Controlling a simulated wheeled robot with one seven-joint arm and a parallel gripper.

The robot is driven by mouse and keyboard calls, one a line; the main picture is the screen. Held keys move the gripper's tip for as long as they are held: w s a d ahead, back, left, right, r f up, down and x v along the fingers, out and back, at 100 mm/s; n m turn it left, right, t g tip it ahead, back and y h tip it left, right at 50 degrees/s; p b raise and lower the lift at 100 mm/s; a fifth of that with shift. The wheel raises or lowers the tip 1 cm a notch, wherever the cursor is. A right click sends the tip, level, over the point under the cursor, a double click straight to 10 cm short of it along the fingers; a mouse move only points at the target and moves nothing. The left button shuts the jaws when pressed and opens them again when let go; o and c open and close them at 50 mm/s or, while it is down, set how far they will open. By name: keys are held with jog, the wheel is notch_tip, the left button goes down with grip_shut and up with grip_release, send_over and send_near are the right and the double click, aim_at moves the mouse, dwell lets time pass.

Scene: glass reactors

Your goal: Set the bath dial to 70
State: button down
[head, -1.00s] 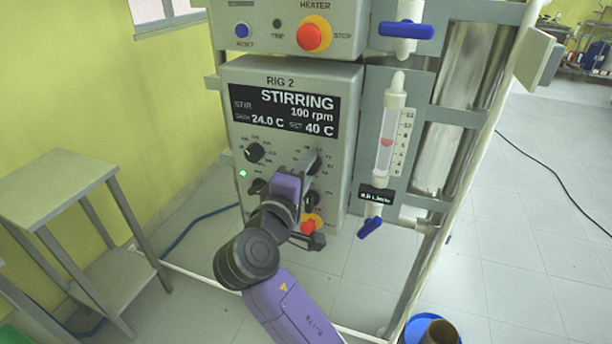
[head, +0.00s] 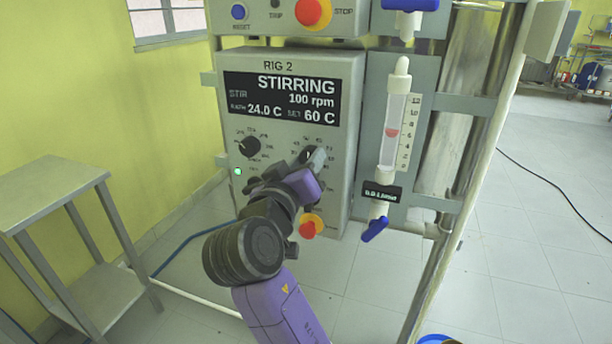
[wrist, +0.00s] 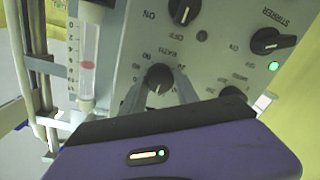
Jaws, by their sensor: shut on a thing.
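The RIG 2 control box (head: 345,75) shows STIRRING, 100 rpm, bath 24.0 C and SET 60 C on its black display (head: 283,101). The bath dial (wrist: 159,77) is a round black knob with a white pointer line, and its scale is partly readable in the wrist view. My gripper (wrist: 160,88) is shut on it, one finger on each side. In the head view my gripper (head: 312,160) is at the right-hand dial column and mostly hides this dial.
The stirrer knob (wrist: 268,41) and another knob (wrist: 184,10) are nearby in the wrist view. A red stop button (head: 309,228) is just below my gripper. A flow meter with blue valves (head: 392,130) stands to the right. A metal side table (head: 50,195) is at left.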

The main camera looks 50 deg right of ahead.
jog(key=m+b, duration=1)
jog(key=b, duration=0.1)
jog(key=shift+f, duration=0.35)
jog(key=shift+r+m+b, duration=0.15)
jog(key=shift+m+b, duration=0.15)
jog(key=shift+m, duration=0.1)
jog(key=c, duration=0.9)
grip_release()
jog(key=shift+a+r, duration=0.1)
